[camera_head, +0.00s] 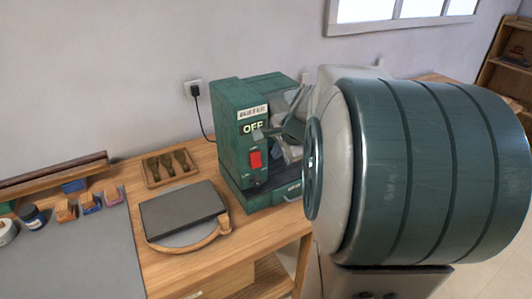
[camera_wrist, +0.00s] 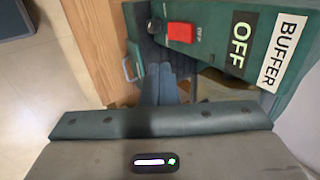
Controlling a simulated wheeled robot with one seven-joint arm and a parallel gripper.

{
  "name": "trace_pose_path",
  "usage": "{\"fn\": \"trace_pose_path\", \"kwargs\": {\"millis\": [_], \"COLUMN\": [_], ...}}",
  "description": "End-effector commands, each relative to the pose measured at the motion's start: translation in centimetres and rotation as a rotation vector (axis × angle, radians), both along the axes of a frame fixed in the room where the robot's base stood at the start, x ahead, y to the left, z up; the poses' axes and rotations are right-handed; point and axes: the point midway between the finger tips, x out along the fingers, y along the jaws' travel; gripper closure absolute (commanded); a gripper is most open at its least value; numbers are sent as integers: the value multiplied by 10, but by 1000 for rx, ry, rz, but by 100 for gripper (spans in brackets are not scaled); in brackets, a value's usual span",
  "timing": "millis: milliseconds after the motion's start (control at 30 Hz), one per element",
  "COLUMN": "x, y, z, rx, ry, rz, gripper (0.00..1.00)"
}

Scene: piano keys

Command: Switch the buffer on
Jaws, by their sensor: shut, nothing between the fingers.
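The buffer (camera_head: 234,150) is a green boxy machine on the wooden bench in the head view. Its front shows the word OFF and a red switch (camera_head: 255,160) below it. In the wrist view, the buffer's panel (camera_wrist: 213,50) fills the upper right, with BUFFER and OFF labels and the red switch (camera_wrist: 181,33). My gripper (camera_wrist: 158,68) is shut and empty, with its two fingers together. In the wrist view its fingertips show just below and left of the switch in the picture. I cannot tell the depth gap between them.
A grey slab (camera_head: 182,211) on a base with a curved wooden edge lies left of the buffer. A wooden tray (camera_head: 171,168) holds several tools. A black plug and cord (camera_head: 196,91) hang from the wall socket. The right of the head view is largely blocked.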

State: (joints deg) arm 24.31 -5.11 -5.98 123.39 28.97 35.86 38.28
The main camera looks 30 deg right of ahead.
Motion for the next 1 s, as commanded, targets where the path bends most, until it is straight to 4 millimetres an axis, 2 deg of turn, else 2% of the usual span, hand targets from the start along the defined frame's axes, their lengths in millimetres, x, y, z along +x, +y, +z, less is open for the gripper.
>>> {"fn": "trace_pose_path", "kwargs": {"millis": [367, 567, 900, 1000], "x": [5, 21, 56, 69], "y": [6, 5, 6, 6], "z": [-6, -31, -87, -89], "rx": [1, 2, 3, 1], "ry": [1, 4, 4, 1], "rz": [13, 11, 8, 10], "gripper": [100, 100, 100, 100]}}
